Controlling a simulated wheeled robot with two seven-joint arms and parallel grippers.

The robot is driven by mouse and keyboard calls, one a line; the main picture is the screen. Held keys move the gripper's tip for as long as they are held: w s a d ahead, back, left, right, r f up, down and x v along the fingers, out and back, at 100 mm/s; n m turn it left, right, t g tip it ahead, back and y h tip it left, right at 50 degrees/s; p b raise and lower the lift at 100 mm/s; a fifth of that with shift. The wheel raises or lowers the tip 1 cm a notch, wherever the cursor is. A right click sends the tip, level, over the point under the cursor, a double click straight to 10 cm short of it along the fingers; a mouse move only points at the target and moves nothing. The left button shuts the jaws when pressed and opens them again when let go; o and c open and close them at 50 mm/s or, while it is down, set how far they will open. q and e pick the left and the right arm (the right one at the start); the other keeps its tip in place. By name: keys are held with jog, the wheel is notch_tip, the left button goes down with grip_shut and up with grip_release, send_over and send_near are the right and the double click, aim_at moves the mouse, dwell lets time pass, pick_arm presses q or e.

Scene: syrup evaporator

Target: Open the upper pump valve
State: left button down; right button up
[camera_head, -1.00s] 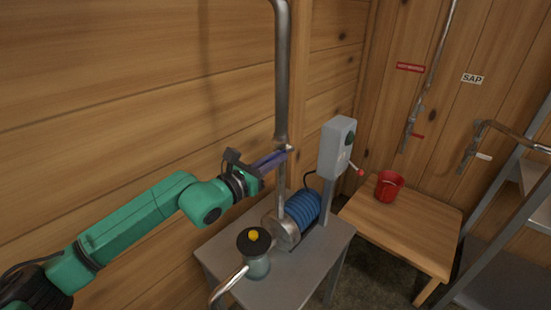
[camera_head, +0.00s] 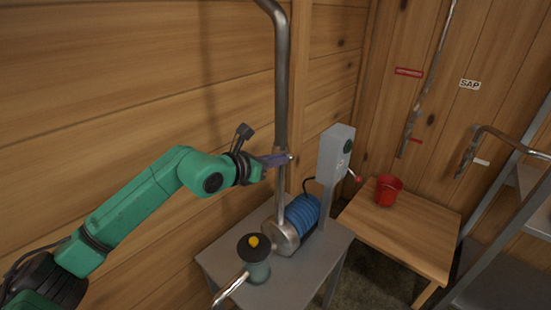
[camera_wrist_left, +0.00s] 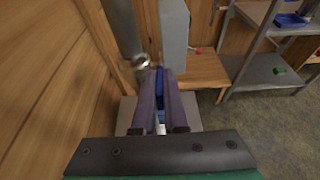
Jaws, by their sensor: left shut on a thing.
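The upper pump valve (camera_head: 290,158) is a small metal fitting on the vertical steel pipe (camera_head: 281,85), above the pump. In the left wrist view its round metal body (camera_wrist_left: 140,62) is just left of my fingertips. My left gripper (camera_head: 280,160) reaches in from the left at the valve, with its purple-grey fingers close together. In the left wrist view the gripper (camera_wrist_left: 160,75) is shut on a narrow blue piece (camera_wrist_left: 160,92), apparently the valve's handle. The fingers hide much of it, so its exact angle is hard to tell. My right gripper is not in view.
Below stands the pump with a blue ribbed motor (camera_head: 303,212) on a grey table (camera_head: 310,258). A grey control box (camera_head: 336,152) rises close right of the valve. A red bucket (camera_head: 389,192) sits on a wooden table (camera_head: 405,232).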

pick_arm(q)
jog(key=shift+w+d+r+g+y+p, duration=0.2)
jog(key=shift+r+g+y+p, duration=0.25)
jog(key=shift+g+p, duration=0.25)
jog(key=shift+w+d+r+g+y+p, duration=0.15)
jog(key=shift+r+g+y+p, duration=0.3)
jog(key=shift+p, duration=0.3)
jog(key=shift+a, duration=0.1)
jog(key=shift+f, duration=0.1)
